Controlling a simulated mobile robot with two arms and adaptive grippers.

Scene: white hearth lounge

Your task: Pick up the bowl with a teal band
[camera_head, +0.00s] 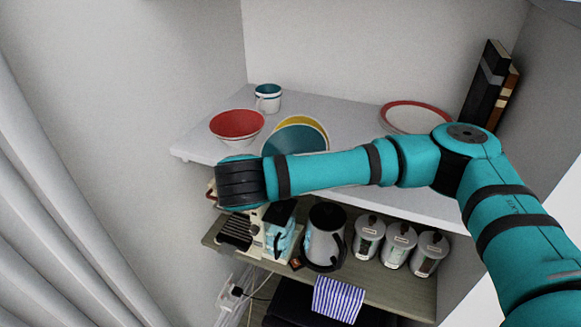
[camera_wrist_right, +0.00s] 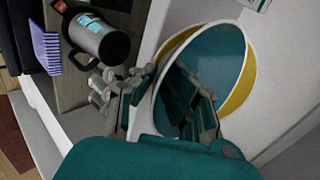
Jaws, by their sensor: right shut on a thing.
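The bowl with a teal inside and a pale rim (camera_head: 294,141) is tilted above the white shelf, partly hidden by my right arm. In the right wrist view the bowl (camera_wrist_right: 218,62) is large, with its teal inside facing the camera. A yellow-edged bowl (camera_head: 313,122) shows behind it; its yellow also shows in the wrist view (camera_wrist_right: 241,88). My right gripper (camera_wrist_right: 163,100) is shut on the teal bowl's near wall, one finger outside and one inside. In the head view its fingers are hidden behind my wrist. My left gripper is not in view.
A red bowl (camera_head: 237,124), a teal-rimmed mug (camera_head: 268,98) and a red-rimmed plate (camera_head: 415,118) are on the shelf (camera_head: 345,108). Books (camera_head: 487,84) stand at the right. The lower shelf holds a kettle (camera_head: 324,238) and canisters (camera_head: 398,245). A wall bounds the left.

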